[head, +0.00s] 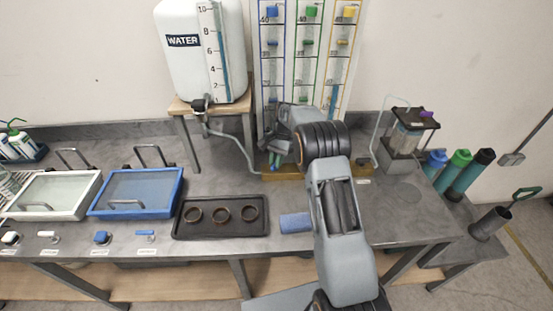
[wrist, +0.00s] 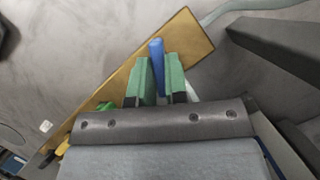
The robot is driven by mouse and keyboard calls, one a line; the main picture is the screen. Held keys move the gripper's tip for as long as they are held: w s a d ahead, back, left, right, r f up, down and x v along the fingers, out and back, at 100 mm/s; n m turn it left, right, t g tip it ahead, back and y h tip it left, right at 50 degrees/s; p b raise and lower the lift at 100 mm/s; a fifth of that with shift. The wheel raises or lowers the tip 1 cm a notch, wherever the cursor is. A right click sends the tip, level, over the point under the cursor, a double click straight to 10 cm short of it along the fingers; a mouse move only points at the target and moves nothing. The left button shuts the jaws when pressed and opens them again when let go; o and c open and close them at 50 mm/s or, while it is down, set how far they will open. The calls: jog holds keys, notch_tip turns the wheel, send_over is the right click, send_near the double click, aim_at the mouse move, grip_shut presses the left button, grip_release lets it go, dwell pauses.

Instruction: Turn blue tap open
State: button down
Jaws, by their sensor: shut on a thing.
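The blue tap's lever (wrist: 157,54) is a blue bar standing between the green fingertips of my gripper (wrist: 159,68) in the wrist view. My gripper is shut on this lever, above a yellow-brown wooden base (wrist: 190,40). In the head view my gripper (head: 275,159) is down at the foot of the blue-framed column (head: 271,68), and my arm hides most of the taps. A green tap part (wrist: 105,105) and a yellow one (wrist: 63,144) show beside my gripper in the wrist view.
A white water tank (head: 200,75) stands on a wooden stand at the left of the columns, with a hose running to the base. A pump unit (head: 405,138) stands at the right. A black tray (head: 222,228) with rings and a blue block (head: 295,222) lie in front.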

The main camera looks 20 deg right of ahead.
jog(key=n+h, duration=0.1)
jog(key=n, duration=0.2)
jog(key=n+g+h, duration=0.1)
jog(key=n, duration=0.2)
jog(key=shift+a, duration=0.1)
jog(key=shift+n, duration=0.3)
dwell(0.4)
jog(key=c, duration=1.1)
grip_release()
jog(key=shift+c, duration=0.2)
jog(key=shift+r, duration=0.1)
